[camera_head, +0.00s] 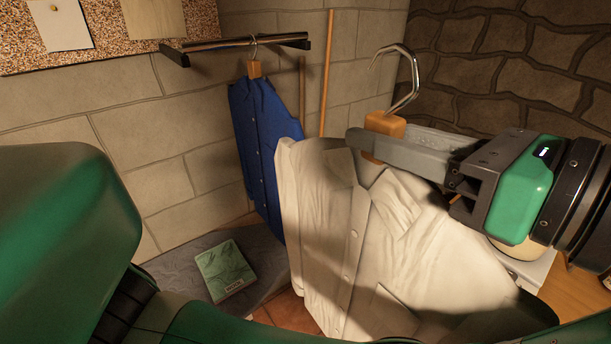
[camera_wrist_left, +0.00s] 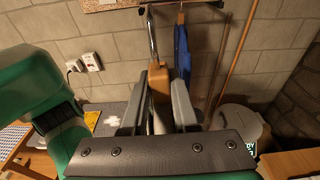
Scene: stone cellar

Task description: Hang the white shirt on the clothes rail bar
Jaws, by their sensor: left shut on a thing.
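The white shirt (camera_head: 335,230) hangs from a hanger with an orange-brown block (camera_head: 384,122) and a metal hook (camera_head: 411,75). My left gripper (camera_head: 372,138) is shut on the block, with the shirt below it and the hook upright above. The left wrist view also shows the block (camera_wrist_left: 159,82) between the fingers. The clothes rail bar (camera_head: 222,44) is on the wall, left of and apart from the hook. A blue shirt (camera_head: 258,125) hangs on the bar's right half. The white shirt's lower right is hidden by my arm. My right gripper is not in view.
The bar's left half is free. A thin wooden pole (camera_head: 327,75) leans at the wall right of the rail. A green book (camera_head: 224,268) lies on a grey surface (camera_head: 178,268) below. A wooden surface (camera_head: 578,288) is at the right. A pinboard (camera_head: 100,45) is upper left.

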